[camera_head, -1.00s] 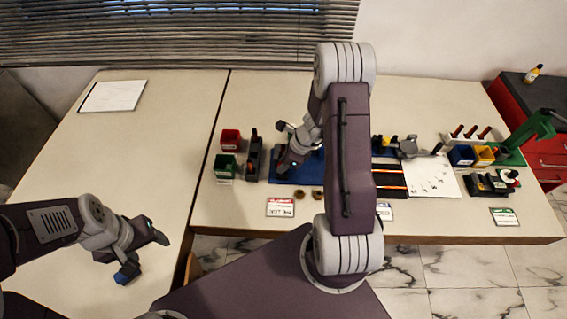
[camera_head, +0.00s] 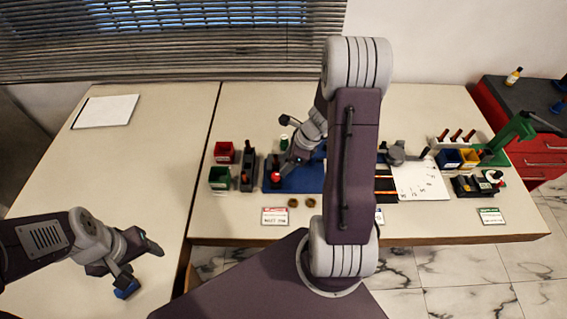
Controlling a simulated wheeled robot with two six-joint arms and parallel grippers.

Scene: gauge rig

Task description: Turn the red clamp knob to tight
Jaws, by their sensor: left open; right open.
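A round red knob (camera_head: 275,177) shows on the blue plate (camera_head: 308,183) in the middle of the table. Which setting it is at cannot be read. My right gripper (camera_head: 281,143) is open over the back of the plate. One finger is close to the knob in the picture; I cannot tell whether it touches. A small green part (camera_head: 284,142) shows between its fingers. My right arm hides the plate's right part. My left gripper (camera_head: 141,268) is open and empty, low at the left, away from the knob.
A red bin (camera_head: 224,152), a green bin (camera_head: 219,177) and a dark grey fixture (camera_head: 247,172) stand left of the plate. Two brown nuts and a red-edged card (camera_head: 275,216) lie in front. A green stand (camera_head: 508,135) is at the right. The table's left part is mostly clear.

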